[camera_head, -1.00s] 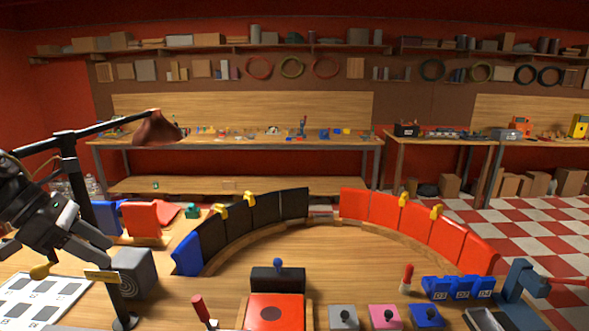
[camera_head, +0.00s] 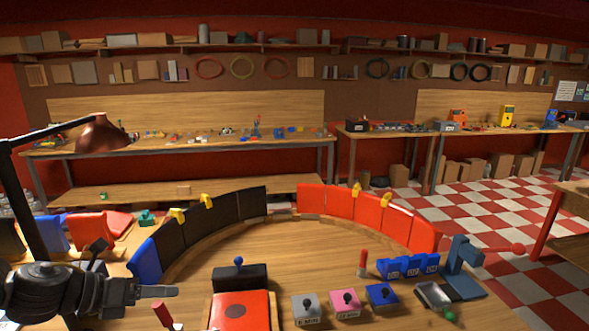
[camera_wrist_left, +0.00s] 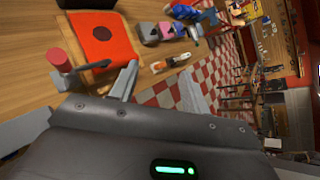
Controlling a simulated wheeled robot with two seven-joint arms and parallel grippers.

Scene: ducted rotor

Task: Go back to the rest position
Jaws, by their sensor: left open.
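My left gripper (camera_head: 158,291) is low at the left in the head view, its fingers pointing right over the near part of the workbench. In the left wrist view its fingers (camera_wrist_left: 108,78) stand apart with nothing visible between them. A red-handled tool (camera_head: 162,314) stands just below the gripper in the head view. The red plate with a dark spot (camera_head: 240,312) lies to the right of the fingers, apart from them. My right gripper is not in view.
A curved row of black panels (camera_head: 190,232) and red panels (camera_head: 368,214) rings the bench's far side. Grey, pink and blue boxes (camera_head: 382,296) and a blue stand (camera_head: 462,262) are at right. A lamp (camera_head: 102,136) overhangs the left. The bench's middle is clear.

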